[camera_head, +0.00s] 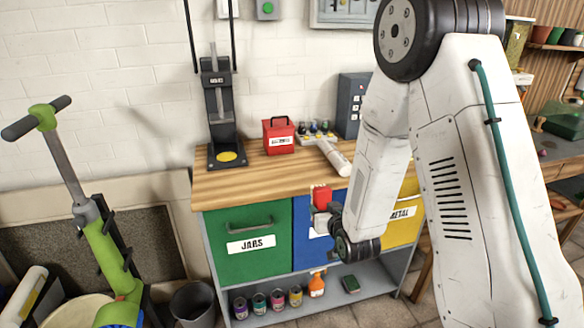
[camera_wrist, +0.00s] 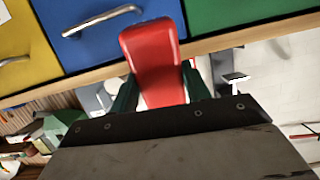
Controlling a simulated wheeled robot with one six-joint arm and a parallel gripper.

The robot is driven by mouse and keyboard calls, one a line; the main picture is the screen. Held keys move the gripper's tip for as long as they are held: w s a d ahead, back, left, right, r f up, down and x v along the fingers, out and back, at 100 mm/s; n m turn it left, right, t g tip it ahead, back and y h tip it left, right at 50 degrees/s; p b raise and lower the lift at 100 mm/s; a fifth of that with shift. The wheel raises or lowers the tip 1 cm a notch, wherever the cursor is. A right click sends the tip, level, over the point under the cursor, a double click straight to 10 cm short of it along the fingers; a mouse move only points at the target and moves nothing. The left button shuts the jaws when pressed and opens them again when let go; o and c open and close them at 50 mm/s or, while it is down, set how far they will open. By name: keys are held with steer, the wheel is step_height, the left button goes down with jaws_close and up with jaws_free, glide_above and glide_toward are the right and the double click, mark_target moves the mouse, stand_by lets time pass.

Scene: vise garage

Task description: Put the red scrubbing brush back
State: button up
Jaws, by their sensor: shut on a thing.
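The red scrubbing brush (camera_head: 321,195) is held in my gripper (camera_head: 323,210), which is shut on it in front of the blue drawer, below the wooden worktop's front edge. In the wrist view the brush (camera_wrist: 153,55) shows as a smooth red block between the two dark fingers of my gripper (camera_wrist: 158,88). Its lower end is hidden behind the gripper body. Bristles cannot be made out.
The workbench (camera_head: 240,188) has green (camera_head: 250,240), blue (camera_head: 304,250) and yellow (camera_head: 403,222) drawers. The lower shelf (camera_head: 330,304) holds several jars, an orange bottle (camera_head: 316,285) and a green block (camera_head: 351,284).

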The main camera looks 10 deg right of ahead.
mark_target(315, 188)
steer(key=w+r+g, duration=0.1)
steer(key=r, duration=0.2)
steer(key=w+a+r+g, duration=0.1)
steer(key=r, duration=0.3)
steer(key=w+r+g, duration=0.2)
steer(key=r, duration=0.2)
steer(key=shift+w+a, duration=0.1)
steer(key=shift+a, duration=0.15)
steer(key=shift+a+r+g, duration=0.1)
steer(key=shift+r+g, duration=0.35)
steer(key=shift+g, duration=0.15)
steer(key=shift+s+r+g, duration=0.3)
steer(key=shift+s+g, duration=0.1)
steer(key=shift+s, duration=0.15)
